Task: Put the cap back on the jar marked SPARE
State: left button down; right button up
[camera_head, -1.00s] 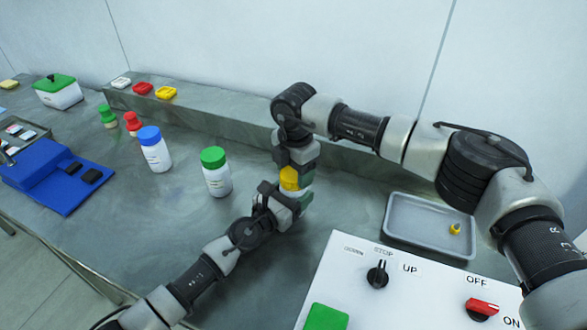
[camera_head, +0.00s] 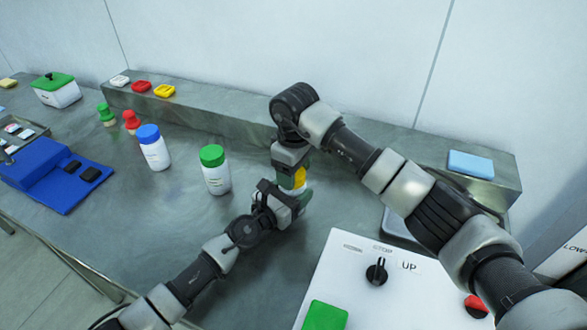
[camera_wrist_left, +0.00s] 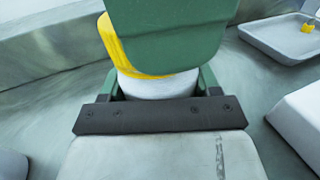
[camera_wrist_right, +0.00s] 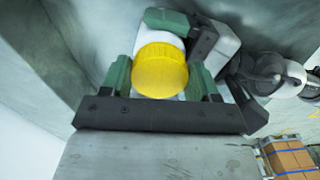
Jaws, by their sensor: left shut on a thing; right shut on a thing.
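A white jar (camera_wrist_left: 155,86) with a yellow cap (camera_wrist_right: 160,70) is held between my two grippers above the bench. My left gripper (camera_head: 302,203) is shut around the white body from below. My right gripper (camera_head: 296,170) is above it, shut with its green fingers on either side of the yellow cap, which also shows in the head view (camera_head: 300,178). The cap sits on or against the jar's top; I cannot tell whether it is threaded. No label on this jar is readable, since the fingers hide much of it.
A green-capped jar (camera_head: 215,172) and a blue-capped jar (camera_head: 152,150) stand to the left. A grey tray (camera_wrist_left: 262,42) lies to the right, partly behind my right arm. The white control panel (camera_head: 345,275) is in front. A blue block (camera_head: 470,163) sits on the ledge.

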jog(key=shift+a+r, duration=0.15)
jog(key=o, duration=0.9)
jog(key=shift+r, duration=2.15)
jog(key=shift+d, duration=0.2)
jog(key=shift+c, duration=0.5)
